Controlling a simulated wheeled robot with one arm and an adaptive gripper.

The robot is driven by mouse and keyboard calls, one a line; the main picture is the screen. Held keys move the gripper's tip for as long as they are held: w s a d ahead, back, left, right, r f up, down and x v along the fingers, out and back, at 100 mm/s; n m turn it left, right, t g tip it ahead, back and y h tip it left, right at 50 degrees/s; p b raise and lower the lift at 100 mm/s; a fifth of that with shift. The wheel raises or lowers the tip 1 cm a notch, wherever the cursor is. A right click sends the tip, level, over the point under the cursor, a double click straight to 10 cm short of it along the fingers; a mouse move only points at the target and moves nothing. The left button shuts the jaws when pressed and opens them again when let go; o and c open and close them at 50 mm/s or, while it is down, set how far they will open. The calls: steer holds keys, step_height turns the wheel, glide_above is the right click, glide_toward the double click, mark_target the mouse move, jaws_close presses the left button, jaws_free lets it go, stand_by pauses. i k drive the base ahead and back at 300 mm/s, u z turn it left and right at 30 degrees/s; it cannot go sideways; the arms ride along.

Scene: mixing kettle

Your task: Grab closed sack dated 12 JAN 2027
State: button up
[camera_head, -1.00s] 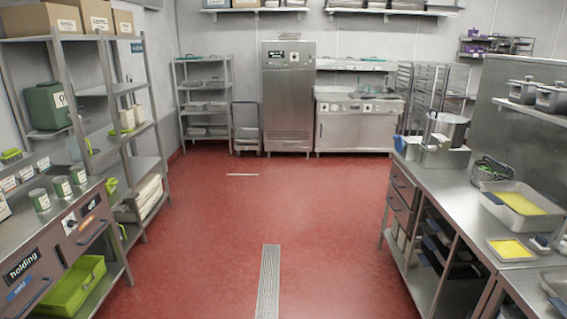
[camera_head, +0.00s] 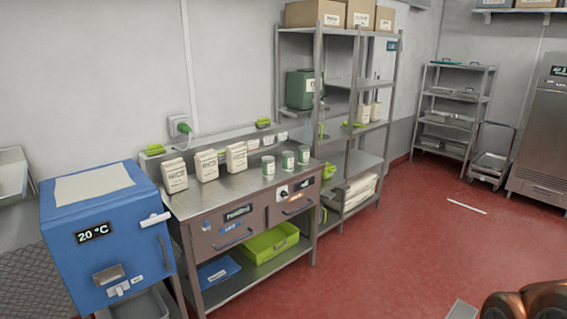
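Several white sacks that seem marked RICE stand upright on the steel counter at the left: a left one (camera_head: 174,175), a middle one (camera_head: 206,165) and a right one (camera_head: 236,157). Their dates are too small to read, and I cannot tell which are closed. More pale sacks (camera_head: 369,112) stand on a middle shelf of the rack. Larger white sacks (camera_head: 356,190) lie stacked on its low shelf. My gripper is not clearly in view; a brown and dark part of my own body shows at the bottom right corner.
A steel counter (camera_head: 222,196) holds several green-labelled tins (camera_head: 288,160). A blue box (camera_head: 107,243) reading 20 °C stands at its left. A green bin (camera_head: 268,246) sits below. The shelf rack (camera_head: 318,90) stands to the right. The red floor (camera_head: 400,260) is open.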

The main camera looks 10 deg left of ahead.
mark_target(236, 154)
steer(key=u, duration=0.8)
steer(key=i, duration=2)
steer(key=u, duration=0.4)
